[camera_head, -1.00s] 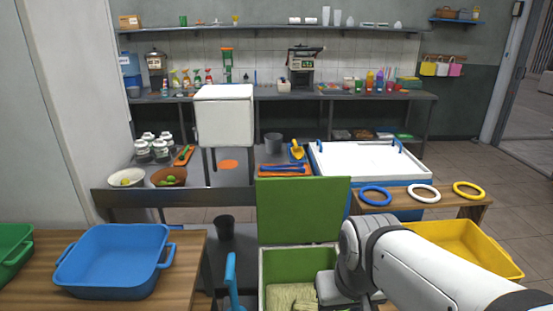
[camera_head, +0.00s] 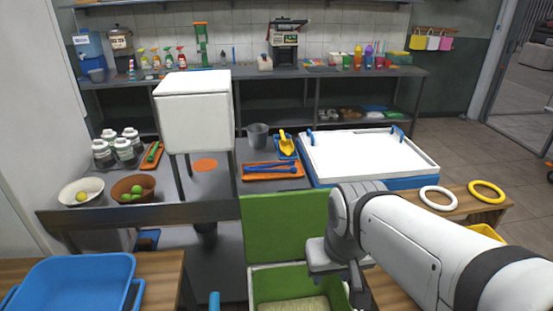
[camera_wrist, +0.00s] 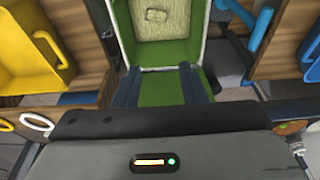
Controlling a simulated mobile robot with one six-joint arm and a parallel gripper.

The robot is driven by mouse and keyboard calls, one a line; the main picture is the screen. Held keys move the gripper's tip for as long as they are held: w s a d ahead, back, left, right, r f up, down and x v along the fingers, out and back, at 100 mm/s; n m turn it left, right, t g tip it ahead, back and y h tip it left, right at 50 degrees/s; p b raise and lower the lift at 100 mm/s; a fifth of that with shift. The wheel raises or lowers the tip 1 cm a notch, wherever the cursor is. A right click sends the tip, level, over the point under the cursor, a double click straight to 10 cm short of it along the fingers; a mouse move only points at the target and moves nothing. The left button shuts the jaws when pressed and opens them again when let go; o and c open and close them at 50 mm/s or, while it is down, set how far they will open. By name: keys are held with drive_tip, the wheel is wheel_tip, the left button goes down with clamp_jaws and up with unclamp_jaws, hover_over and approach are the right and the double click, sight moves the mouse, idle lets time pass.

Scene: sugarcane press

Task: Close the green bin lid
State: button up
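The green bin (camera_head: 259,288) has a pale rim and straw-coloured fibre inside. Its green lid (camera_head: 284,228) stands upright, open, at the bin's far edge. My gripper (camera_head: 358,292) is at the bin's right side in the head view, with its fingers pointing down and partly cut off. In the wrist view my gripper (camera_wrist: 160,86) shows two dark fingers spread apart, with the green lid (camera_wrist: 165,90) visible between and beyond them. The open bin (camera_wrist: 192,50) lies above the lid there. I cannot tell whether the fingers touch the lid.
A blue tray (camera_head: 75,285) sits on a wooden table at left. A low table at right holds a white ring (camera_head: 438,198) and a yellow ring (camera_head: 487,191). A white box on legs (camera_head: 195,115) and a white-topped blue tub (camera_head: 370,155) stand behind the lid.

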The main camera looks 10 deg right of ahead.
drive_tip(key=w+r+m+g+p, duration=0.1)
drive_tip(key=w+r+m+p, duration=0.15)
drive_tip(key=w+m, duration=0.65)
drive_tip(key=w+r+m+g+p, duration=0.1)
drive_tip(key=w+r+m+p, duration=0.2)
drive_tip(key=w, duration=1.3)
drive_tip(key=w+f+m, duration=0.1)
drive_tip(key=w+m, duration=0.1)
drive_tip(key=w, duration=0.1)
drive_tip(key=w+f+m, duration=0.1)
drive_tip(key=w, duration=0.2)
drive_tip(key=w+f+m+g, duration=0.1)
drive_tip(key=w+m, duration=0.1)
drive_tip(key=w, duration=0.1)
drive_tip(key=shift+w+m, duration=0.3)
drive_tip(key=shift+w, duration=0.05)
drive_tip(key=shift+w+f, duration=0.2)
drive_tip(key=shift+f, duration=0.5)
drive_tip(key=f, duration=0.6)
drive_tip(key=shift+s+d+f+p, duration=0.1)
drive_tip(key=shift+s+f+p, duration=0.2)
drive_tip(key=shift+f, duration=0.1)
drive_tip(key=shift+c, duration=0.4)
clamp_jaws()
